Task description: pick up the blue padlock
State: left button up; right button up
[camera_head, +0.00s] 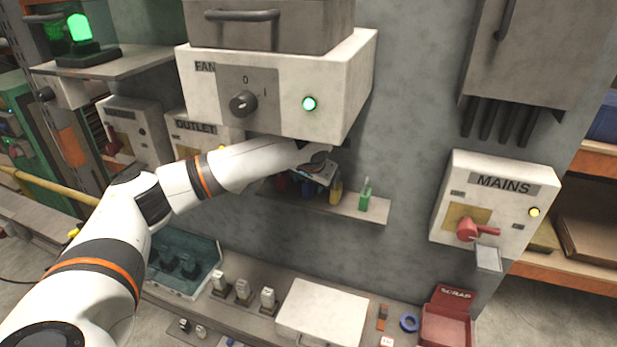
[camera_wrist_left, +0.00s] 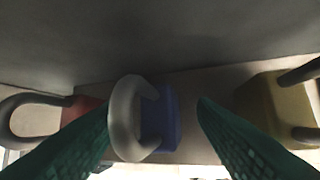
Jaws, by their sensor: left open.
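The blue padlock (camera_wrist_left: 168,117) stands on a narrow wall shelf (camera_head: 345,206), with its grey shackle toward the camera in the left wrist view. My left gripper (camera_wrist_left: 153,110) is open, its two teal fingers on either side of the blue padlock. The left finger looks close to the shackle; a gap shows on the right. I cannot tell whether either touches. In the head view the left gripper (camera_head: 317,174) is over the shelf, and the blue padlock (camera_head: 308,189) is mostly hidden beneath it. My right gripper is not in view.
A red padlock (camera_wrist_left: 80,107) and a yellow padlock (camera_wrist_left: 272,112) flank the blue one. A green padlock (camera_head: 364,201) stands farther right. The FAN box (camera_head: 340,95) overhangs the shelf closely. The MAINS box (camera_head: 480,215) is at right. A bench with cases lies below.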

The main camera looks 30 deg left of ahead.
pick_arm(q)
jog(key=shift+s, duration=0.1)
jog(key=shift+c, duration=0.6)
grip_shut()
